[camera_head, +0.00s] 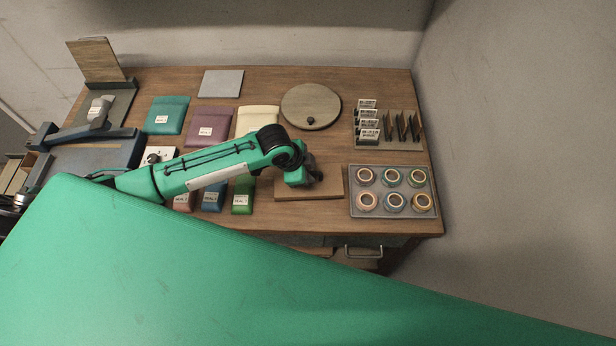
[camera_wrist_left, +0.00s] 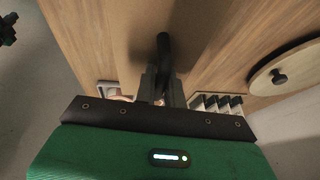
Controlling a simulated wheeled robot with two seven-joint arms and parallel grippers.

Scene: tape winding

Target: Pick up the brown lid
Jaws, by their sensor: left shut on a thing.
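The brown lid (camera_head: 322,190) is a flat rectangular board near the table's front edge, right of centre. My left gripper (camera_head: 312,177) is over it, reaching in from the left. In the left wrist view the fingers (camera_wrist_left: 163,85) are shut on a dark upright knob (camera_wrist_left: 163,48) that stands on the brown lid (camera_wrist_left: 190,22). My gripper hides part of the lid in the head view. I cannot tell whether the lid is clear of the table. My right gripper is not in view.
A round wooden lid (camera_head: 305,98) with a dark knob lies behind. A grey tray (camera_head: 393,213) of tape rolls and a rack (camera_head: 410,145) stand on the right. Coloured packets (camera_head: 208,126) lie to the left. A grey square plate (camera_head: 221,83) lies at the back.

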